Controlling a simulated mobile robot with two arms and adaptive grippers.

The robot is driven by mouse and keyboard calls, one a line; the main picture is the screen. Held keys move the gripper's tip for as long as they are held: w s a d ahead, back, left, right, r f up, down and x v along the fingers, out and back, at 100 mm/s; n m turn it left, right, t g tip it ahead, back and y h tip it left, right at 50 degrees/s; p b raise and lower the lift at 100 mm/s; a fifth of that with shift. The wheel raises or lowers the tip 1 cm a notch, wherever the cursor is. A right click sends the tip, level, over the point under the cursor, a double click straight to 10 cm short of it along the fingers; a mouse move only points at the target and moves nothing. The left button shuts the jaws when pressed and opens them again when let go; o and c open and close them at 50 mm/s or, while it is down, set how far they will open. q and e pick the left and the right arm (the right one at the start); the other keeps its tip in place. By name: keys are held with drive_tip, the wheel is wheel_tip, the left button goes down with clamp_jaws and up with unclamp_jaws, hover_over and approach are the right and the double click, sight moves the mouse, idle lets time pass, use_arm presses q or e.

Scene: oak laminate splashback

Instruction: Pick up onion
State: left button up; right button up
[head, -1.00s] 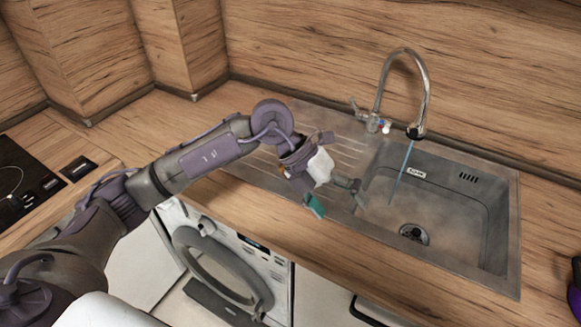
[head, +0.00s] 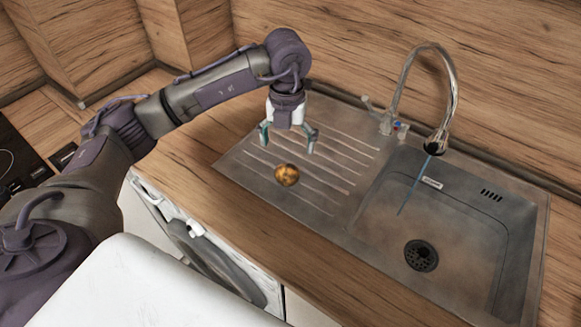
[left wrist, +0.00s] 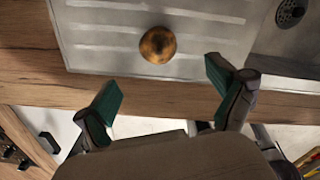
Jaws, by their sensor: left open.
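A golden-brown onion (head: 287,175) sits on the ribbed metal drainboard (head: 325,205), left of the sink basin. My left gripper (head: 288,140) hangs above the drainboard, pointing down, a little behind the onion in the head view. It is open and empty. In the left wrist view the onion (left wrist: 157,45) lies beyond the two green-padded fingers (left wrist: 163,92), roughly centred between them and apart from them. My right gripper is in neither view.
The sink basin (head: 465,235) with its drain is to the right. A curved faucet (head: 452,90) with running water stands behind it. A wooden wall rises at the back. A washing machine (head: 205,245) is below the counter.

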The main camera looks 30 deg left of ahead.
sight(287, 166)
use_arm(q)
drive_tip(key=f, duration=0.3)
drive_tip(key=shift+s+f+p, duration=0.2)
drive_tip(key=shift+s+p, duration=0.15)
drive_tip(key=shift+w+f, duration=0.2)
drive_tip(key=shift+f, duration=0.95)
drive_tip(key=shift+w+f, duration=0.1)
drive_tip(key=shift+f, duration=0.1)
drive_tip(key=shift+f+p, duration=0.8)
drive_tip(key=shift+p, duration=0.1)
wheel_tip(287, 166, down, 3)
drive_tip(key=shift+w+a+r+p, duration=0.1)
drive_tip(key=shift+a+r+p, duration=0.1)
drive_tip(key=shift+p, duration=0.25)
drive_tip(key=shift+w+f, duration=0.1)
drive_tip(key=shift+f, duration=0.4)
drive_tip(key=c, duration=1.3)
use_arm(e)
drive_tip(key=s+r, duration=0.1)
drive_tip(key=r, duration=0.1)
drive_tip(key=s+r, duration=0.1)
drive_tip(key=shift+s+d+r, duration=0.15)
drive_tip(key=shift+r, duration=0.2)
